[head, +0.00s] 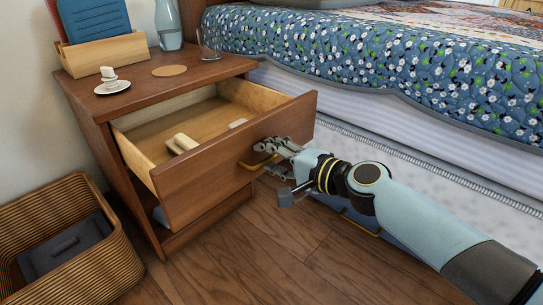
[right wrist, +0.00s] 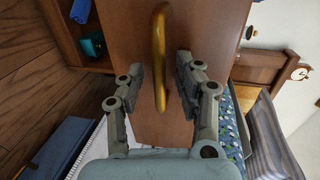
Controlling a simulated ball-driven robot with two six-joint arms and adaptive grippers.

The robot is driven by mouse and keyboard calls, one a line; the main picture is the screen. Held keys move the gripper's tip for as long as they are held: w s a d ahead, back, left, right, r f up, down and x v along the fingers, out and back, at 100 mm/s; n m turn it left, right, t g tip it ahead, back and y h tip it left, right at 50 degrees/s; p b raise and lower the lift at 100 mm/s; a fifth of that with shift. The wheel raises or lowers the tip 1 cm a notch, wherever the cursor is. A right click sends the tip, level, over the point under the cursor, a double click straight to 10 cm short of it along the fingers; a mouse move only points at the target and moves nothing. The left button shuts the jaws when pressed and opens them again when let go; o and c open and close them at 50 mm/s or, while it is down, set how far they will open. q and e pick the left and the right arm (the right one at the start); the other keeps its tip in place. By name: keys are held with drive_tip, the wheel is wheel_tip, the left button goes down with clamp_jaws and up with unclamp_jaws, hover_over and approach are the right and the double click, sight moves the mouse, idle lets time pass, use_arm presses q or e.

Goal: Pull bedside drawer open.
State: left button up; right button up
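The bedside drawer (head: 215,175) is pulled well out of the wooden nightstand (head: 90,108), and its inside shows. A cream object (head: 181,143) and a small white one (head: 238,123) lie in it. The brass handle (head: 250,165) is on the drawer front. My right gripper (head: 270,158) is at this handle. In the right wrist view, the two fingers of my right gripper (right wrist: 159,78) stand apart on either side of the handle (right wrist: 159,35), with gaps visible between them and it. My left gripper is not in view.
On the nightstand top are a carafe (head: 168,25), a glass (head: 208,45), a coaster (head: 169,70), a saucer (head: 113,88) and a wooden holder (head: 102,54). A wicker basket (head: 118,235) stands at the left. The bed (head: 400,75) is close on the right.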

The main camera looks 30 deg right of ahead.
drive_tip(key=v, duration=1.2)
idle(0.4)
